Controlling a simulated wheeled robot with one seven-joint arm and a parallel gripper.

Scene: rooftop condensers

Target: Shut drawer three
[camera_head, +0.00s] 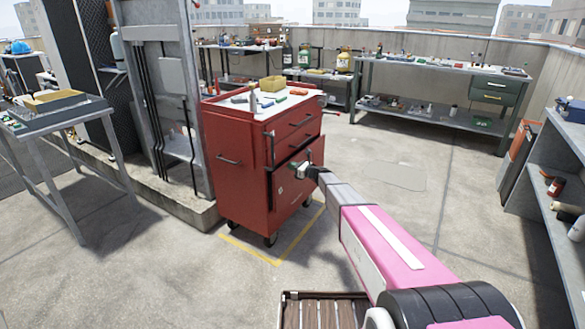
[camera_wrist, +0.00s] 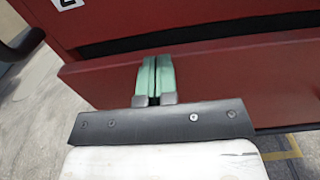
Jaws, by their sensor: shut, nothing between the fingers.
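A red tool cart (camera_head: 240,165) stands left of centre with several drawer fronts on its right-hand face. My gripper (camera_head: 303,170) is at this face, in front of the lower drawer fronts. In the wrist view, a red drawer front (camera_wrist: 225,75) stands out with a dark gap (camera_wrist: 240,30) behind its top edge. The green fingertips of my gripper (camera_wrist: 155,77) are shut together and empty, over this front; I cannot tell if they touch it. A white label (camera_wrist: 66,4) with a cut-off dark mark shows at the upper left. The drawer's number is not readable.
Tools and a yellow bin (camera_head: 272,84) lie on the cart's top. Yellow tape (camera_head: 275,262) marks the floor around the cart. A grey table (camera_head: 60,120) is at left, a workbench (camera_head: 440,110) at the back and shelving (camera_head: 560,180) at right. The middle floor is clear.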

